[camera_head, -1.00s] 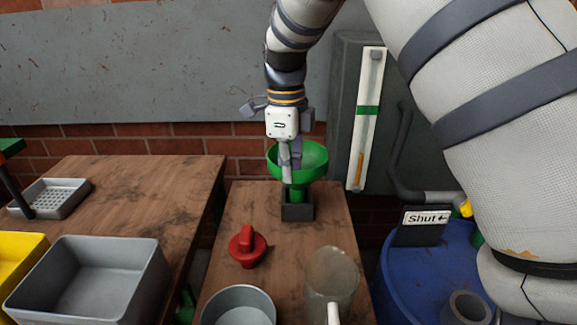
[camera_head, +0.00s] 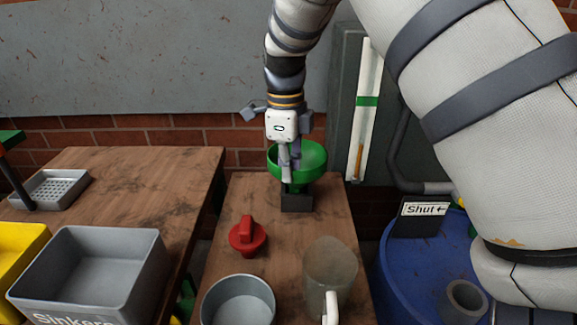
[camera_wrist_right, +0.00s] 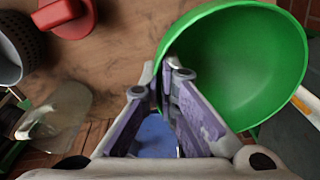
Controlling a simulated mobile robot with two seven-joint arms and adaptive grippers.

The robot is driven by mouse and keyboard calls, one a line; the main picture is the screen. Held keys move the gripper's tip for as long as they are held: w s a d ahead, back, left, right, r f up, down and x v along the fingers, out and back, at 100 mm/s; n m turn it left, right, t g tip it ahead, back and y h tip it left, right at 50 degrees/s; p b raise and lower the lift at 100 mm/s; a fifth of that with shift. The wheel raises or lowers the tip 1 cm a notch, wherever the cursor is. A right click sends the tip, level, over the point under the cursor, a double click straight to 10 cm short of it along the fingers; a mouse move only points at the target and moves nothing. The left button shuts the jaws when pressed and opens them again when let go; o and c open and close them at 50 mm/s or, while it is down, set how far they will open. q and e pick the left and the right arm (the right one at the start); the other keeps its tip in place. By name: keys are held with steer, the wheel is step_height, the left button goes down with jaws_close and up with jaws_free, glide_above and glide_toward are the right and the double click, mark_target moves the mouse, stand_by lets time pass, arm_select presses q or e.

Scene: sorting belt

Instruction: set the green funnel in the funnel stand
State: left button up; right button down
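The green funnel (camera_head: 314,160) is upright at the dark funnel stand (camera_head: 297,204), with its spout down at the stand's top. The bowl sits just above the stand, and most of the spout is hidden. My right gripper (camera_head: 289,178) is at the near left side of the bowl, its fingers pointing down. In the right wrist view, its fingertips (camera_wrist_right: 170,68) are closed together on the rim of the funnel (camera_wrist_right: 240,65). The stand does not show clearly there. My left gripper is not in view.
On the same table stand a red knobbed piece (camera_head: 248,236), a grey round container (camera_head: 238,302) and a clear jug (camera_head: 330,278). A grey bin (camera_head: 92,272) is on the left table. A blue drum (camera_head: 400,270) with a "Shut" sign (camera_head: 424,211) stands at right.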

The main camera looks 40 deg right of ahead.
steer(key=shift+f, duration=0.6)
stand_by(0.5)
steer(key=c, duration=1.7)
jaws_free()
steer(key=c, duration=0.5)
steer(key=shift+o, duration=0.2)
steer(key=shift+r, duration=0.1)
steer(key=shift+r+p, duration=0.35)
steer(key=shift+r, duration=1.05)
steer(key=shift+r+p, duration=0.35)
steer(key=shift+r, duration=2.15)
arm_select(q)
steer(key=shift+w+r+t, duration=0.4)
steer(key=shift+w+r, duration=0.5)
